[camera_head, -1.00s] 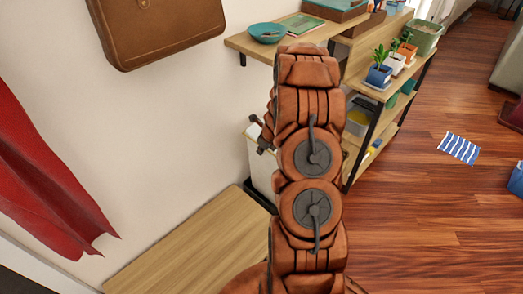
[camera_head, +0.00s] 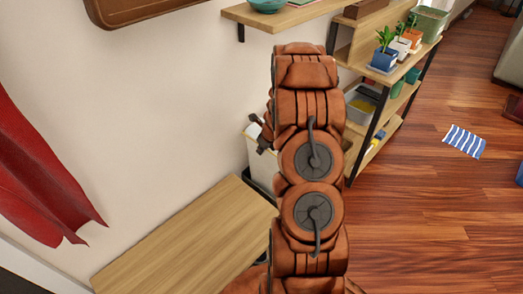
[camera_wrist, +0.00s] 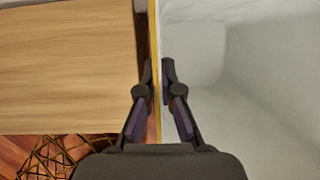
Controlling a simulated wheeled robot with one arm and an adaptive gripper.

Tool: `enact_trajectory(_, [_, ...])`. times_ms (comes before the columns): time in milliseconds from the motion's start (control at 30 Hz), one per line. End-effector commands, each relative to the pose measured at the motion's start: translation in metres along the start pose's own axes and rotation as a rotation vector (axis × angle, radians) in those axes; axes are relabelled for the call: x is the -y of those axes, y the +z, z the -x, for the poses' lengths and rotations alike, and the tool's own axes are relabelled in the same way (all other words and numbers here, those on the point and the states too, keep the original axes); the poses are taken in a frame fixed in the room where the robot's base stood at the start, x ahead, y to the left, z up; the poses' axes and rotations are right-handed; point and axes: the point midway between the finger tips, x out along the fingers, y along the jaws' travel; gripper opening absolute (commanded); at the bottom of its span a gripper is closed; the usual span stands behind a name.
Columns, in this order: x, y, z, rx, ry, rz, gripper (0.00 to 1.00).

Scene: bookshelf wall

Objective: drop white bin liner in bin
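The white bin liner (camera_head: 255,155) stands upright between the wooden bench and the shelf unit, partly hidden behind my arm. In the wrist view its pale inside (camera_wrist: 255,80) fills the right side, with a thin yellowish rim along its left. My gripper (camera_wrist: 157,72) has one finger on each side of that rim and appears closed on it. In the head view my gripper (camera_head: 262,137) is at the liner's upper edge. The dark bin (camera_head: 247,181) shows only as a dark edge below the liner. I cannot tell how far the liner sits inside it.
The wooden bench (camera_head: 185,235) is left of the liner. The shelf unit (camera_head: 362,130) with potted plants (camera_head: 386,50) is close on the right. A wall shelf (camera_head: 285,15) hangs above. A red cloth (camera_head: 35,170) hangs at left. The floor (camera_head: 430,220) at right is mostly clear.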

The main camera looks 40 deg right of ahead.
Motion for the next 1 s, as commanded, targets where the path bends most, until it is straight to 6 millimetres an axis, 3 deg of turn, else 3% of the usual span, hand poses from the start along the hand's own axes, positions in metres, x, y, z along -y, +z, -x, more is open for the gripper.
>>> enact_trajectory(33, [0.0,-0.004,-0.009,0.0,-0.001,0.0,0.0])
enact_trajectory(1000, [-0.004,-0.035,-0.083,-0.001,-0.002,0.001,0.0])
